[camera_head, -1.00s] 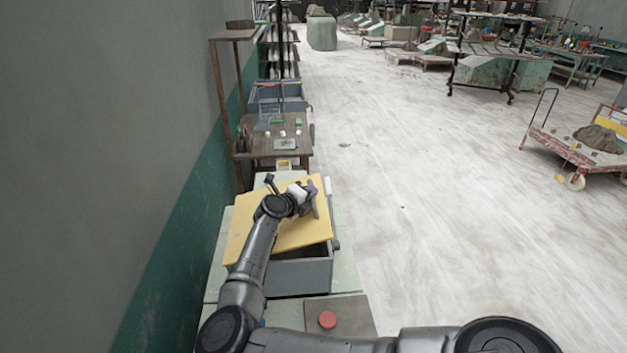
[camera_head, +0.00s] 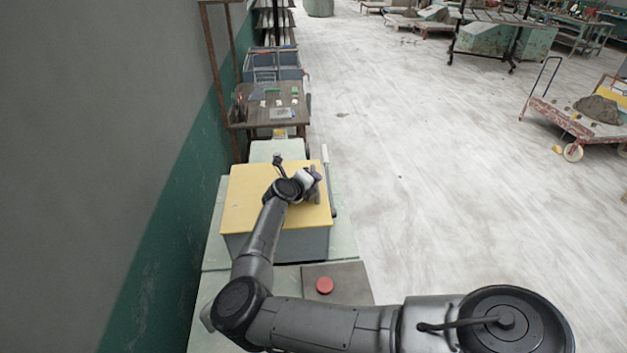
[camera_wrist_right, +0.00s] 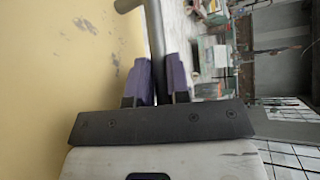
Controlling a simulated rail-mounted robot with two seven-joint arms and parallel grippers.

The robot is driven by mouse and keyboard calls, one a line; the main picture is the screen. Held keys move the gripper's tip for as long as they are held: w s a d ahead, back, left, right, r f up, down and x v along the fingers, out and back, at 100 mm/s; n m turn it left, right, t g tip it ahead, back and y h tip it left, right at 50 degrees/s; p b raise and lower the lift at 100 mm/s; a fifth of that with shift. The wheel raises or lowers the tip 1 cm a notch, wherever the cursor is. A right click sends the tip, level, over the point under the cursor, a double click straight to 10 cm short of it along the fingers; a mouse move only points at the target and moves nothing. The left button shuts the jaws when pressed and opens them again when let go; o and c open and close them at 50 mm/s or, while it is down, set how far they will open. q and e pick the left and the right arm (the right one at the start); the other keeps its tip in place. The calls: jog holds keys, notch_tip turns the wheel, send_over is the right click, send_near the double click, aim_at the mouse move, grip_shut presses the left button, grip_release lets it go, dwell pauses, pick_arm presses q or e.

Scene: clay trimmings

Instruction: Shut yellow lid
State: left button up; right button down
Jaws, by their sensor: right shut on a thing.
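The yellow lid (camera_head: 250,195) lies on top of a grey bin (camera_head: 292,246), level with its rim and with no gap showing at the front. The lid fills the left of the right wrist view (camera_wrist_right: 60,80), with some scuffs on it. My right gripper (camera_head: 315,186) is at the lid's right side. In the right wrist view its purple-padded fingers (camera_wrist_right: 160,82) are shut on a grey handle bar (camera_wrist_right: 155,35) beside the yellow surface. My arm covers part of the lid and bin. My left gripper is not in view.
A red button (camera_head: 325,286) on a grey plate is in front of the bin. A pale upright bar (camera_head: 326,172) stands at the bin's right. A wooden table (camera_head: 268,115) with small items is behind, the wall to the left.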

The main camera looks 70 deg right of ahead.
jog(key=shift+f, duration=0.35)
jog(key=c, duration=1.1)
grip_release()
jog(key=shift+s+r, duration=0.1)
jog(key=shift+a+r, duration=0.15)
jog(key=shift+a, duration=0.2)
jog(key=b+v, duration=0.1)
jog(key=v, duration=1.2)
jog(key=shift+d+b, duration=0.1)
jog(key=shift+b, duration=0.25)
